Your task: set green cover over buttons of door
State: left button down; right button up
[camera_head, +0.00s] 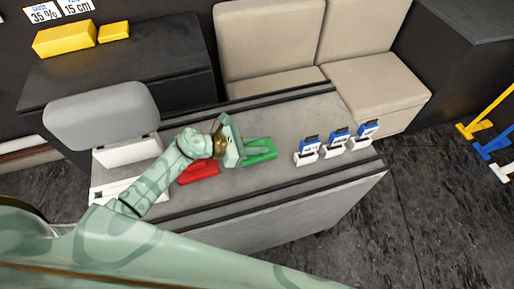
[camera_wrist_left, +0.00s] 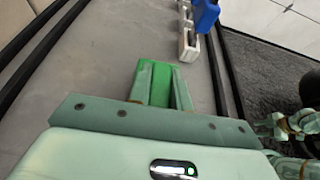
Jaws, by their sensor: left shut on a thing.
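A green cover (camera_head: 262,157) lies on or just above the grey worktop, near its middle. My left gripper (camera_head: 258,149) is shut on it. In the left wrist view the green cover (camera_wrist_left: 160,84) shows between the two fingers, its near part hidden by the gripper. At the left end of the worktop stands a piece with a grey rounded panel (camera_head: 103,114) and a white body (camera_head: 128,152), which may be the door. I cannot make out its buttons.
A red piece (camera_head: 199,172) lies left of the green cover, partly behind my left arm. Three white-and-blue pieces (camera_head: 334,146) stand at the worktop's right end. Yellow blocks (camera_head: 66,39) lie on a black cabinet at the back left. A beige seat (camera_head: 270,45) stands behind.

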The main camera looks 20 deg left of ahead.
pick_arm(q)
jog(key=shift+f, duration=0.6)
jog(key=shift+f, duration=0.15)
jog(key=c, duration=1.3)
grip_release()
jog(key=shift+a+r, duration=0.15)
jog(key=shift+r, duration=0.1)
jog(key=v, duration=1.1)
jog(key=shift+s+a+r, duration=0.1)
jog(key=shift+s+a, duration=0.15)
jog(key=shift+a, duration=0.05)
